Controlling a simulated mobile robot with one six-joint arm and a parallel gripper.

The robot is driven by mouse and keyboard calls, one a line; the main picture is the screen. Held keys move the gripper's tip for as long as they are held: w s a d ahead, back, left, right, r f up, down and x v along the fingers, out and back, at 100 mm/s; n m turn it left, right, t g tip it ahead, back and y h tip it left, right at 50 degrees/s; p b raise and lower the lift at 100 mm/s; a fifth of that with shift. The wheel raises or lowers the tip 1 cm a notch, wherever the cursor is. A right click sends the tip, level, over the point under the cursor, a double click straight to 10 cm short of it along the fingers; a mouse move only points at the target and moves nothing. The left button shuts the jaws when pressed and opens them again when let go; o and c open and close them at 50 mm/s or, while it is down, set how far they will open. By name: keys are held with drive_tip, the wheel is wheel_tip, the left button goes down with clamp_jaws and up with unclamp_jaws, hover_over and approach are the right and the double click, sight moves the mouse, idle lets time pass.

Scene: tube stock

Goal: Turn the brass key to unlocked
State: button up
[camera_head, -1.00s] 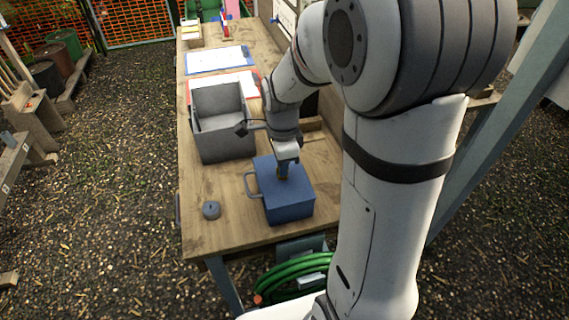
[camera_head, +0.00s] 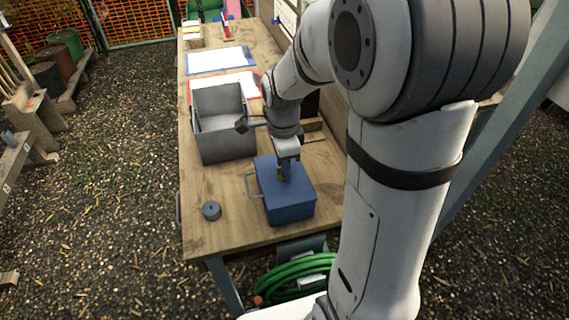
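A blue box (camera_head: 290,207) with a grey handle (camera_head: 251,185) on its left side stands near the front of the wooden table. My gripper (camera_head: 283,174) points down at the top of the box. A small brass-yellow bit, likely the brass key (camera_head: 280,175), shows at the fingertips. The fingers are too small and too overlapped to tell whether they are closed on it. Which way the key is turned cannot be made out.
A grey open bin (camera_head: 222,140) stands behind the box to the left. A small round grey object (camera_head: 211,211) lies left of the box. Clipboards with paper (camera_head: 218,60) lie farther back. A green hose (camera_head: 296,275) hangs below the front edge.

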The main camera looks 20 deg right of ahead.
wheel_tip(320, 180, up, 7)
idle(0.3)
drive_tip(key=shift+s, duration=0.1)
drive_tip(key=s+r+n+t, duration=0.1)
drive_tip(key=s+n+t, duration=0.2)
drive_tip(key=s+n, duration=1.1)
drive_tip(key=n, duration=0.4)
drive_tip(key=shift+d+r, duration=0.25)
drive_tip(key=shift+d, duration=0.05)
drive_tip(key=shift+o, duration=0.2)
